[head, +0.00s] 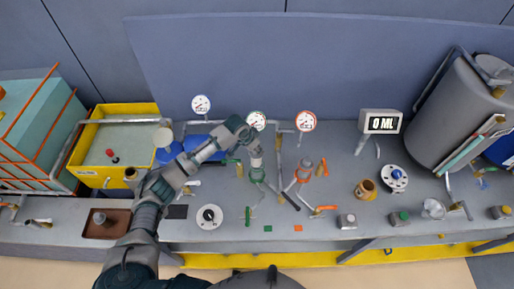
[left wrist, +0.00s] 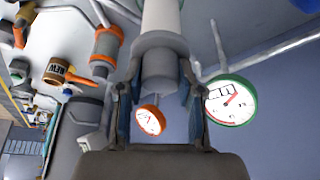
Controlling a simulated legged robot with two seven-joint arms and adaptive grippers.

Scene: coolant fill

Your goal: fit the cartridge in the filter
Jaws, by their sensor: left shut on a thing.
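My left gripper (head: 250,138) is shut on a pale cylinder with a grey end, which looks like the cartridge (head: 255,148). In the left wrist view the gripper's two fingers (left wrist: 160,95) clasp the cartridge's grey end (left wrist: 160,62), and its white body (left wrist: 160,15) runs out of the picture. In the head view the cartridge is upright, in line with the green-marked filter stand (head: 257,174). I cannot tell whether its lower end is inside. An orange-banded filter (head: 304,172) stands to the right and shows in the left wrist view (left wrist: 105,50). My right gripper is not in view.
Green-rimmed (head: 256,120) and red-rimmed (head: 305,121) gauges stand behind the filters. Orange-handled valves (head: 322,209) and pipes crowd the bench around them. A display (head: 380,122) reads 0 ML.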

